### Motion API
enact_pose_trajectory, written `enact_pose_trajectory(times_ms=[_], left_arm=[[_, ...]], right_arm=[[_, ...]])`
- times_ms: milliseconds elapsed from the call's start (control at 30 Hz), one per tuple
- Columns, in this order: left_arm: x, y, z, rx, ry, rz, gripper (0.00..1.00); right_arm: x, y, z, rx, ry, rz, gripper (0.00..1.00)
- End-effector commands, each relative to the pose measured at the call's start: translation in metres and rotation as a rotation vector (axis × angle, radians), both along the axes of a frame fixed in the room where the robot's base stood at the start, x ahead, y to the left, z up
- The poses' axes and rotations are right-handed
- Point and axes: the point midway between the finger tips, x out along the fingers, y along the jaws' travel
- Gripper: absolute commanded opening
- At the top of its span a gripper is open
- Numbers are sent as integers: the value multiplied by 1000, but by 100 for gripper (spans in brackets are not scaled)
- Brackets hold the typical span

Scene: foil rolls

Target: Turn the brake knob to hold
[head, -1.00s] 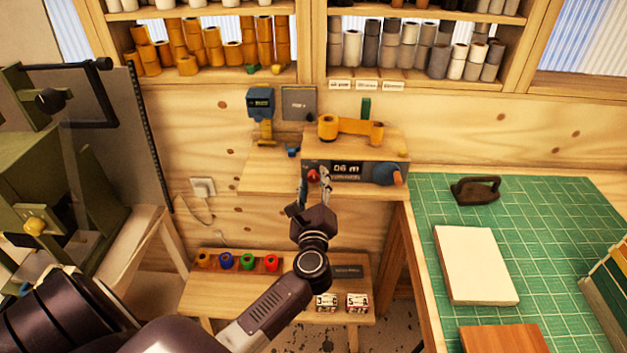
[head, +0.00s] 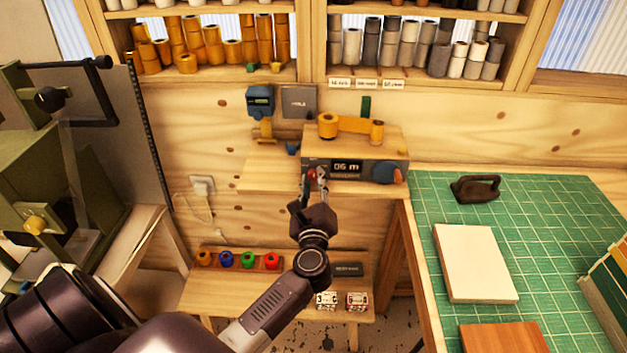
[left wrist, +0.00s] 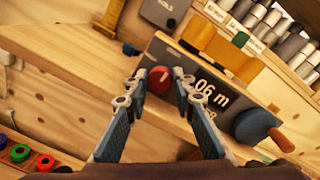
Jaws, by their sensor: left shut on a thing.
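The brake knob (left wrist: 159,80) is a small red round knob with a pale mark, on the left of the grey front panel of the foil machine (head: 346,181). In the head view the knob (head: 311,174) is partly covered by my left gripper (head: 316,178). The panel's display (left wrist: 211,94) reads "06 m". A blue crank with an orange handle (head: 388,174) sits at the panel's right. My right gripper is not in view.
An orange foil roll (head: 328,125) lies on top of the machine. A grey sign (head: 299,102) hangs behind it and seems to read "HOLD". A green cutting mat (head: 545,210) with a dark iron (head: 475,189) is to the right. A lower bench (head: 215,290) holds coloured rolls.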

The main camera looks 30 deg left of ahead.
Motion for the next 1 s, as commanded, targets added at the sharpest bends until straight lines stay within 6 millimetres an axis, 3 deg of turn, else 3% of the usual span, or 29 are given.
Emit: enact_pose_trajectory(times_ms=[1000], left_arm=[[0,-1,0,716,442,0,0]], right_arm=[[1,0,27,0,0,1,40]])
